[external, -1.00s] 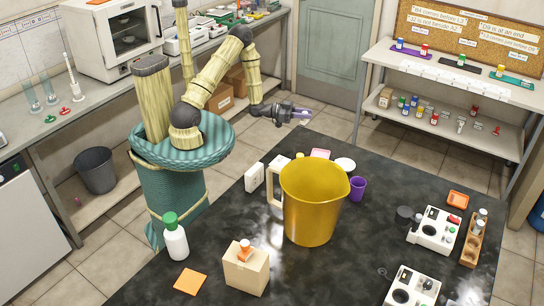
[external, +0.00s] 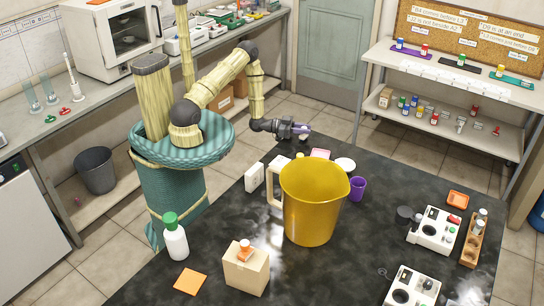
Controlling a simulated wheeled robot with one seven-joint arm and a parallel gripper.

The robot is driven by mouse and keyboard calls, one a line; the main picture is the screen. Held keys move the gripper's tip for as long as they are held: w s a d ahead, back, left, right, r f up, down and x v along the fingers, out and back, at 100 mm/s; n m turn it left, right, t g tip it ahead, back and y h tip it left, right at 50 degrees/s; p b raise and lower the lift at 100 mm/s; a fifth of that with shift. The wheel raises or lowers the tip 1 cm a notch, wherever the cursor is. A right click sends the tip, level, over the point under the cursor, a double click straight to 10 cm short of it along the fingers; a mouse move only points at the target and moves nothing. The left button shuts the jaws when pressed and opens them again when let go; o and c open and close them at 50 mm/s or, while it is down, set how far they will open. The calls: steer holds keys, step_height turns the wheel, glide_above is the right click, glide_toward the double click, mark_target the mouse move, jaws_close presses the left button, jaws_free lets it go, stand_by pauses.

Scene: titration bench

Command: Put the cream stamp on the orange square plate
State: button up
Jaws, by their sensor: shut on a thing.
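My gripper (external: 301,130) is out past the far left edge of the black table, in the air and apart from the tabletop things. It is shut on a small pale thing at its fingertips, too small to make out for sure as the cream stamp. I cannot pick out a cream stamp elsewhere. An orange square plate (external: 190,281) lies flat at the near left of the table. A smaller orange square dish (external: 458,199) lies at the far right.
A large yellow jug (external: 310,210) stands mid-table, hiding what is behind it. A cardboard box (external: 246,272) with an orange-topped thing on it and a green-capped bottle (external: 175,238) stand near the orange plate. A purple cup (external: 357,188) is beside the jug. White instruments (external: 435,232) stand right.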

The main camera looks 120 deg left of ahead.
steer(key=shift+f, duration=0.15)
steer(key=shift+f, duration=0.2)
steer(key=o, duration=1)
steer(key=shift+s, duration=0.1)
steer(key=b+v, duration=0.1)
steer(key=v, duration=0.4)
steer(key=b+v, duration=0.2)
steer(key=v, duration=0.4)
steer(key=r+b+v, duration=0.1)
steer(key=v, duration=0.5)
steer(key=shift+s+d+b, duration=0.1)
steer(key=shift+b, duration=0.25)
steer(key=o, duration=0.5)
